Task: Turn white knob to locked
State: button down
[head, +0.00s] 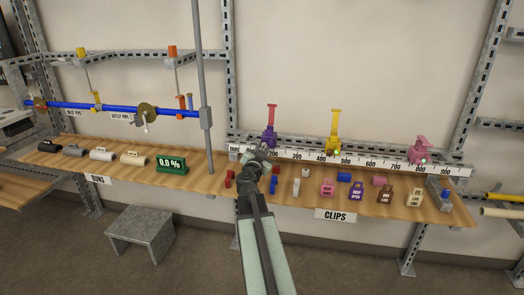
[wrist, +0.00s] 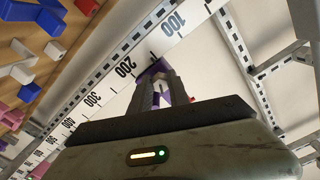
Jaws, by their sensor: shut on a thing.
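My gripper (head: 262,147) is at the purple clamp (head: 269,135) on the ruler rail, near the 200 mark. In the wrist view my gripper (wrist: 164,90) has its two grey fingers closed around part of the purple clamp (wrist: 156,69). The fingers hide most of the clamp's lower part. I cannot make out a white knob there, nor whether it is locked. The yellow clamp (head: 334,134) and the pink clamp (head: 420,148) stand further right on the same rail.
The white ruler (head: 372,161) runs along the rail behind the wooden bench (head: 212,183). Several coloured clips, such as a pink one (head: 327,188), lie on the bench to the right of my arm. A vertical grey post (head: 199,60) and a green 0.0 % display (head: 172,165) stand to the left.

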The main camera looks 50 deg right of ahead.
jog(key=m, duration=0.7)
jog(key=shift+a, duration=0.1)
jog(key=m, duration=0.4)
jog(key=shift+r, duration=0.1)
jog(key=m, duration=0.3)
jog(key=shift+m, duration=0.3)
jog(key=m, duration=0.6)
jog(key=shift+r, duration=0.15)
jog(key=m, duration=0.5)
jog(key=shift+m+p, duration=0.3)
jog(key=shift+m, duration=0.1)
jog(key=c, duration=1.2)
grip_release()
jog(key=shift+c, duration=0.2)
